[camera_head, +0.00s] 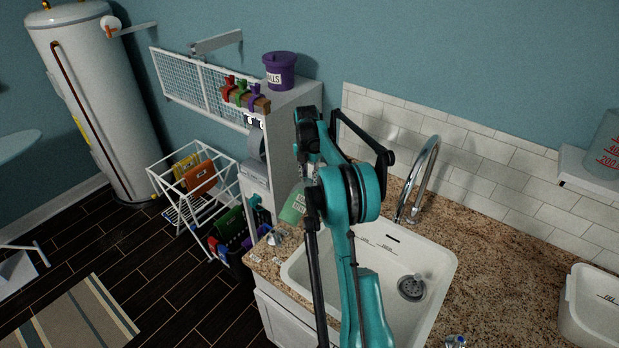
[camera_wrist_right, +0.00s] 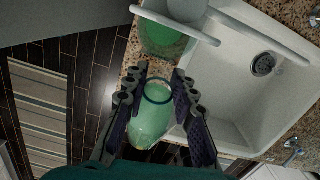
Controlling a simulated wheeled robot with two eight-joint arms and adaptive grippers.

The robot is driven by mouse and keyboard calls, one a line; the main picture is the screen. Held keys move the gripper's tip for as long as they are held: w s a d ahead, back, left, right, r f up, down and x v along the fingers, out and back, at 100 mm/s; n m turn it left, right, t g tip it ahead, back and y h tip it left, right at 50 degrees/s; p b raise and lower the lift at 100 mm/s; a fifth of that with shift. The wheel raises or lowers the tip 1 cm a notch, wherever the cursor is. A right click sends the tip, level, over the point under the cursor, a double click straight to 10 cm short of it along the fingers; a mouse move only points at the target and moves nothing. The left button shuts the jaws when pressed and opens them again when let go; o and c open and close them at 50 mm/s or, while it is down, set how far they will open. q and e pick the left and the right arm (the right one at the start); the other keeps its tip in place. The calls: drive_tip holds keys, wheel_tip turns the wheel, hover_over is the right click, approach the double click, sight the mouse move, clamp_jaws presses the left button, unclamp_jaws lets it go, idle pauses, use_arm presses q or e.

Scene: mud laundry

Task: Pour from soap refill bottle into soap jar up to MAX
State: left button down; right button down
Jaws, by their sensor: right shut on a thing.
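My right gripper (camera_wrist_right: 158,82) is shut on a translucent green bottle (camera_wrist_right: 152,118), which I take to be the soap refill bottle. The bottle lies between the fingers in the right wrist view, with a dark ring near its far end. Beyond it is a second green container (camera_wrist_right: 163,40) at the counter's edge, probably the soap jar, partly covered by white parts. Its MAX mark cannot be made out. In the head view my right gripper (camera_head: 310,150) is above the counter's left end, and a tilted, labelled green container (camera_head: 292,208) shows partly behind it. My left gripper is out of view.
The white sink (camera_head: 436,268) and curved faucet (camera_head: 420,175) are right of my arm. A white shelf unit (camera_head: 310,98) with a purple tub (camera_head: 280,70) stands behind. A white wire rack (camera_head: 175,185) stands on the floor to the left.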

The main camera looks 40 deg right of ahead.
drive_tip(key=shift+d+r+g+y+p, duration=0.15)
drive_tip(key=shift+g+y+p, duration=0.45)
drive_tip(key=shift+y+p, duration=0.55)
idle(2.1)
drive_tip(key=shift+w+r+y+p, duration=0.1)
drive_tip(key=shift+y+p, duration=0.2)
drive_tip(key=shift+y, duration=0.25)
idle(1.1)
drive_tip(key=shift+g+p, duration=0.3)
drive_tip(key=shift+y, duration=0.3)
idle(1.2)
drive_tip(key=shift+d+p, duration=0.1)
drive_tip(key=shift+p, duration=0.5)
idle(0.7)
